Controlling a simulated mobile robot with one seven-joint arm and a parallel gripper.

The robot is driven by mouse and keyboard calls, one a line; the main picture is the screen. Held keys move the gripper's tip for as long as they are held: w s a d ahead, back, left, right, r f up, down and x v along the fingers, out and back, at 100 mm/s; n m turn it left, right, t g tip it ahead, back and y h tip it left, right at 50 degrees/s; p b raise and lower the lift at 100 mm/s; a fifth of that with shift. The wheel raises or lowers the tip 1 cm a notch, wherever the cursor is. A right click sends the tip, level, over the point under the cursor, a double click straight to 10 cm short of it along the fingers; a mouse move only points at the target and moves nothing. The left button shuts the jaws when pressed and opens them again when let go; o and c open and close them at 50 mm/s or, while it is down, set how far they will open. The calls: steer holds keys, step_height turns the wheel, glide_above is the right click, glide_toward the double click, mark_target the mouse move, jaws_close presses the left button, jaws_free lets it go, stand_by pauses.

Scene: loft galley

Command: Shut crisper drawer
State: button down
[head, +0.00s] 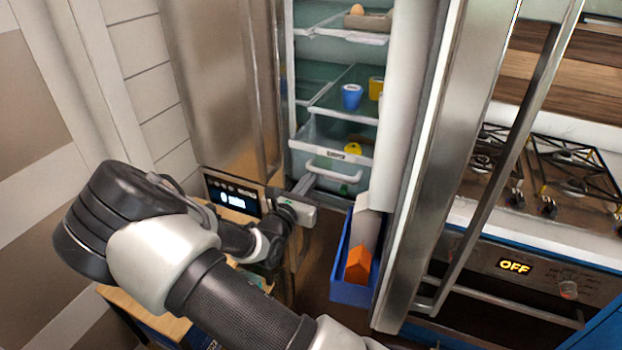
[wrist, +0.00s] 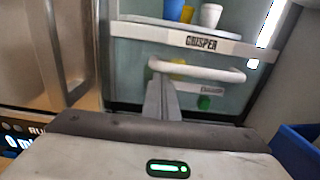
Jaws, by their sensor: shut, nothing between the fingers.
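The crisper drawer (head: 309,150) is a clear bin with a pale, labelled front rim, low in the open fridge. Its white bar handle (head: 340,178) shows in the wrist view too (wrist: 218,75). A yellow item (head: 352,149) and a green item (head: 345,188) show in or through it. I cannot tell how far it stands out. My gripper (head: 309,192) is shut and empty, just in front of the drawer front. In the wrist view its fingertips (wrist: 161,82) point at the drawer and overlap the handle's left part; contact is unclear.
The right fridge door (head: 425,170) stands open, with a blue door bin (head: 350,291) holding an orange carton (head: 358,264) low on the right. The left steel door (head: 215,85) is beside my arm. A blue cup (head: 351,97) stands on the shelf above the drawer.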

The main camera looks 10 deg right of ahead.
steer(key=b+x, duration=0.2)
steer(key=x, duration=1.6)
steer(key=shift+f+b, duration=0.1)
steer(key=shift+b, duration=0.2)
steer(key=shift+w+d, duration=0.4)
steer(key=shift+w, duration=0.1)
steer(key=shift+w+r, duration=0.1)
steer(key=shift+r, duration=0.2)
steer(key=shift+r, duration=0.1)
